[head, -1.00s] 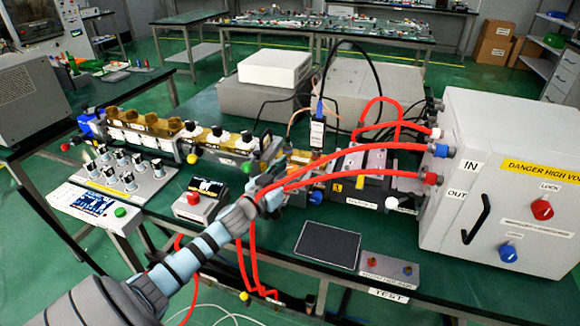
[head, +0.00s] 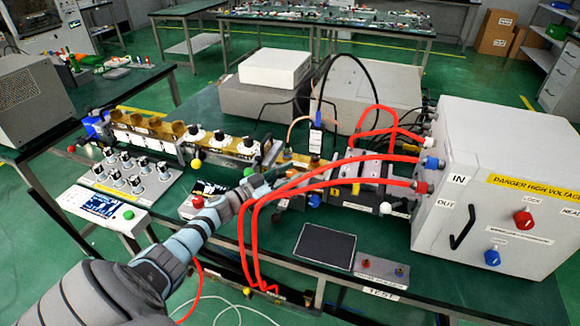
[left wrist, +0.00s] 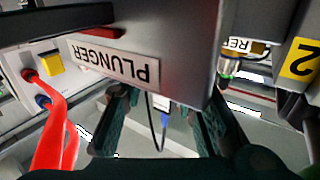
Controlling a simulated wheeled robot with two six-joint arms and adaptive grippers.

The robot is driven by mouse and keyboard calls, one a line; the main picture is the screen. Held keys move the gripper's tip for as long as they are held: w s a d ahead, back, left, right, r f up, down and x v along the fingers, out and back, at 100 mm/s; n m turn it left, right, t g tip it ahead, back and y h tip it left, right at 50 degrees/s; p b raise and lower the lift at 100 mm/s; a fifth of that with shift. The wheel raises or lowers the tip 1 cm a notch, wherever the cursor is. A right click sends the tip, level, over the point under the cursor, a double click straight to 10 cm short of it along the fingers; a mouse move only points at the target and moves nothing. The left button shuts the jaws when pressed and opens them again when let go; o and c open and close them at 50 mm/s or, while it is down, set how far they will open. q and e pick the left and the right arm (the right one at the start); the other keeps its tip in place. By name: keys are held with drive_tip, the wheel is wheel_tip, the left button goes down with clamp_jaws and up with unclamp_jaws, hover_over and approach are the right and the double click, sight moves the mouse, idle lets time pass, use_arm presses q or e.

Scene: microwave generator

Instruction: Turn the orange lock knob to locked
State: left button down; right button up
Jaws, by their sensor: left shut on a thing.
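My left gripper (head: 272,178) reaches in from the left to the far side of the red cables (head: 300,177), at the row of blocks behind them. In the left wrist view its two dark fingers (left wrist: 165,118) stand apart, and their tips go behind a grey block labelled PLUNGER (left wrist: 115,62). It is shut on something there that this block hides. I cannot make out an orange lock knob at the fingers. A red knob (head: 523,219) under the word LOCK is on the white high-voltage box, far to the right of the gripper. My right gripper is not in view.
The white box (head: 480,135) stands at the right, with red cables running from it past my left wrist. A dark pad (head: 325,246) and a grey TEST box (head: 382,270) are in front. A control panel (head: 120,178) is at the left.

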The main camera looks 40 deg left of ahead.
use_arm(q)
drive_tip(key=shift+a+f+m+h+b, duration=0.2)
drive_tip(key=shift+f+m+h+b, duration=0.1)
drive_tip(key=shift+h+b, duration=0.15)
drive_tip(key=shift+d+r+h, duration=0.15)
drive_tip(key=shift+h, duration=0.1)
drive_tip(key=c, duration=1.3)
unclamp_jaws()
drive_tip(key=shift+s, duration=0.15)
drive_tip(key=v, duration=1.2)
drive_tip(key=shift+r, duration=0.1)
